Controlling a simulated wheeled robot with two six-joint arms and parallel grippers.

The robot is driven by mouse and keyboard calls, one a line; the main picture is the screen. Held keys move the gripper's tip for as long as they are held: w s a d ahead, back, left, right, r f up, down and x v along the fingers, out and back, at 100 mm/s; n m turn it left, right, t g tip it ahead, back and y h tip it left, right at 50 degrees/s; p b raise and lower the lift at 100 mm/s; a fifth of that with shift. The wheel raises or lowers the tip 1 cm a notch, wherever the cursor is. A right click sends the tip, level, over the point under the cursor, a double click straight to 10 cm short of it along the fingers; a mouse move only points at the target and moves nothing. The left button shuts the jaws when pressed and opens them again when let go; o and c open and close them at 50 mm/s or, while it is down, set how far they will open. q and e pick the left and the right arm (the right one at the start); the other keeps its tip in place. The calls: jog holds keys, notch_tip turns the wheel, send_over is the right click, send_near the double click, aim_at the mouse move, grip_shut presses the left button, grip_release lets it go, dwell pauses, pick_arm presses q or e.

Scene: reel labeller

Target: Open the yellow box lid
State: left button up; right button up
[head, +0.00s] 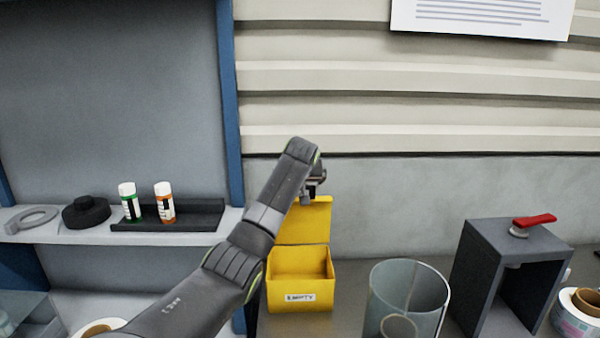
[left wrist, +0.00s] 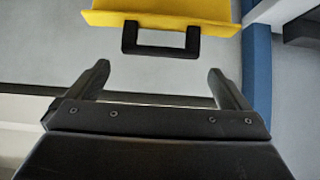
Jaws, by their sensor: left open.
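The yellow box (head: 300,292) stands on the bench with a white label reading EMPTY on its front. Its lid (head: 312,222) is raised and stands upright at the back, so the box is open at the top. In the left wrist view the lid (left wrist: 160,20) carries a black handle (left wrist: 160,51). My left gripper (head: 316,186) is at the lid's upper edge, partly hidden behind my arm. In the left wrist view the jaws (left wrist: 159,72) are open and empty, with the handle ahead and apart from the fingertips. My right gripper is not in view.
A clear cylinder (head: 407,300) stands right of the box. Further right are a dark stand (head: 480,270) with a red lever (head: 535,220) and a reel (head: 580,315). A shelf at left holds a black tray (head: 200,222) with two bottles. A wall rises behind the box.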

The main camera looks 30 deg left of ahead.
pick_arm(q)
jog(key=b+v, duration=0.3)
jog(key=v, duration=0.7)
jog(key=shift+s+f, duration=0.1)
